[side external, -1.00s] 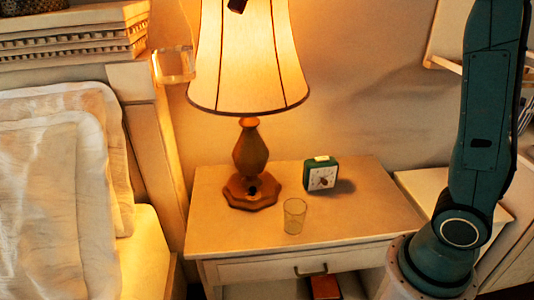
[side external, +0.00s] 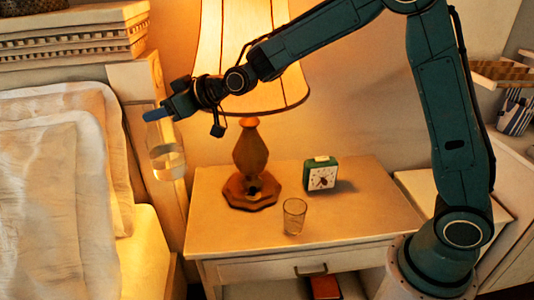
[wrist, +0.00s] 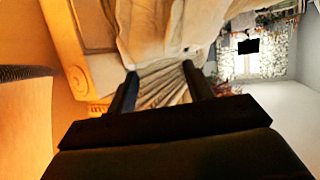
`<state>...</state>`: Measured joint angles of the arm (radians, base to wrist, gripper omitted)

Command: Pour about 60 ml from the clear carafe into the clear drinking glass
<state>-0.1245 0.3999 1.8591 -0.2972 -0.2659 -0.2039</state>
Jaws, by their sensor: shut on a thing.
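The clear carafe (side external: 165,158) hangs in the air in the side view, left of the lamp and in front of the bed's headboard post. It looks nearly upright, with a slight tilt that is hard to judge. My gripper (side external: 158,114) is shut on its upper part, and the neck is hard to make out there. Liquid seems to show low in the carafe, but its level is unclear. The clear drinking glass (side external: 294,216) stands upright on the nightstand, below and right of the carafe, and looks empty. In the wrist view, my gripper's two fingers (wrist: 160,77) are apart; the carafe is not clearly visible between them.
The lamp (side external: 251,150) stands on the nightstand (side external: 350,222) behind the glass, its shade behind my forearm. A green clock (side external: 320,174) sits right of the lamp. The bed (side external: 50,210) is at left. The nightstand's front right is clear.

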